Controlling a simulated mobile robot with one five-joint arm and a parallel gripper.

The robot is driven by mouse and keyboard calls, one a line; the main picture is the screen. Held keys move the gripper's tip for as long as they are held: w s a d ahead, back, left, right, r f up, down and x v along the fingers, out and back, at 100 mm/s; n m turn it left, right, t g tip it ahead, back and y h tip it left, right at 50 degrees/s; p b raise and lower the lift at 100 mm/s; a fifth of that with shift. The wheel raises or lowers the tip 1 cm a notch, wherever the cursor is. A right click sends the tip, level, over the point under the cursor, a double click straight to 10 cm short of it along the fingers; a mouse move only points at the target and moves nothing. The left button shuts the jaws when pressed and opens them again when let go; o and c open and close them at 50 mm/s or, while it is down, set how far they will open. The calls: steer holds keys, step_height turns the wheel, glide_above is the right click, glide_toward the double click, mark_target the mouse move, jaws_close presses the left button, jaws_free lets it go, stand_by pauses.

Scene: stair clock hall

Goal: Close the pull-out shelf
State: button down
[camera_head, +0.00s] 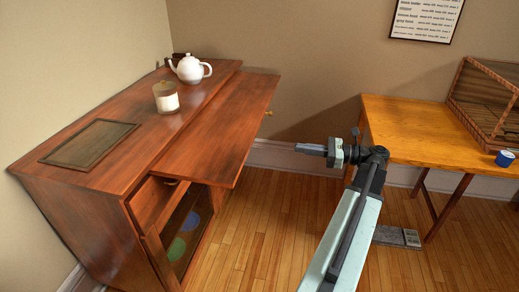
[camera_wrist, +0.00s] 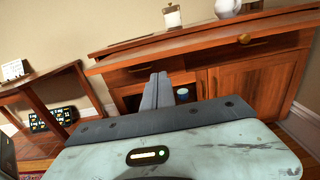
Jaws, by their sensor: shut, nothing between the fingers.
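The pull-out shelf (camera_head: 222,122) is a flat reddish-brown board that sticks out from the long side of the wooden cabinet (camera_head: 72,210), just below its top. A small brass knob (camera_head: 269,113) sits on the shelf's outer edge; the knob also shows in the wrist view (camera_wrist: 244,38). My gripper (camera_head: 298,147) is shut and empty, to the right of the shelf and apart from it in the head view. In the wrist view its fingers (camera_wrist: 158,80) point toward the cabinet front, with the knob up and to the right.
A white teapot (camera_head: 189,69), a jar with a pale label (camera_head: 166,97) and a dark flat panel (camera_head: 90,144) are on the cabinet top. An orange-brown table (camera_head: 418,130) stands at right, with a wooden crate (camera_head: 489,97) and blue cup (camera_head: 505,158).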

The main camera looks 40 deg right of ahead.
mark_target(253, 141)
steer(key=x, duration=1.4)
steer(key=shift+d+r, duration=0.1)
steer(key=shift+r, duration=0.1)
steer(key=shift+w, duration=0.15)
